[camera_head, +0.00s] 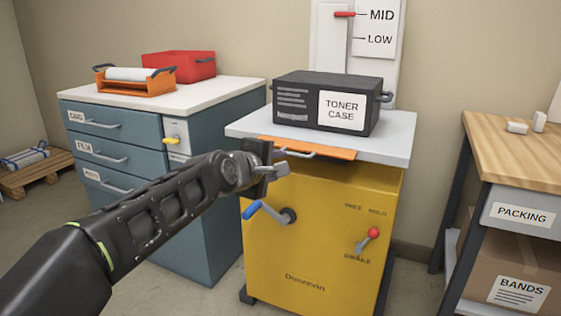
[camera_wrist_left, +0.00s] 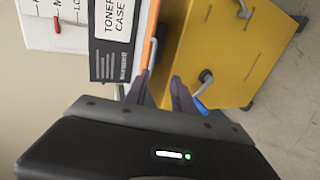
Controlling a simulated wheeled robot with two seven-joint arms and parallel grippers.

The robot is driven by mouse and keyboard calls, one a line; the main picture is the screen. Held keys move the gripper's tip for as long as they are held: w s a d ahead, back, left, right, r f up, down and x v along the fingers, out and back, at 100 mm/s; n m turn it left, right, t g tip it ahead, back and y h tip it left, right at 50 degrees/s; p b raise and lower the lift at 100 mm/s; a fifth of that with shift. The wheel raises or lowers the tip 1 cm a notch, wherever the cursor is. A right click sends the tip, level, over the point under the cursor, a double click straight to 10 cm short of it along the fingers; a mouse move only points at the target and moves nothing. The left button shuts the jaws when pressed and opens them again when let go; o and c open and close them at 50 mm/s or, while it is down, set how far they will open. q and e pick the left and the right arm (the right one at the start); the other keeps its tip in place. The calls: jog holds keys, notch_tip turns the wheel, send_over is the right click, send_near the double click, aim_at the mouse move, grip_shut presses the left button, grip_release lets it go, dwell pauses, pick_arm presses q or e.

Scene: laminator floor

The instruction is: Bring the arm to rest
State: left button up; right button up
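My left arm reaches in from the lower left in the head view. Its gripper (camera_head: 277,168) is in front of the yellow laminator (camera_head: 330,235), just below the orange front strip with a grey handle (camera_head: 300,151). In the left wrist view the two fingers of the left gripper (camera_wrist_left: 158,84) stand apart with nothing between them. The blue-gripped crank (camera_head: 268,212) is just below the gripper; I cannot tell whether they touch. My right gripper is in neither view.
A black toner case (camera_head: 290,102) stands on the laminator's top. A red-knobbed lever (camera_head: 368,239) is on its front. A blue drawer cabinet (camera_head: 110,125) stands left, carrying an orange roll holder (camera_head: 135,87) and a red box (camera_head: 190,66). A wooden packing bench (camera_head: 510,150) stands right.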

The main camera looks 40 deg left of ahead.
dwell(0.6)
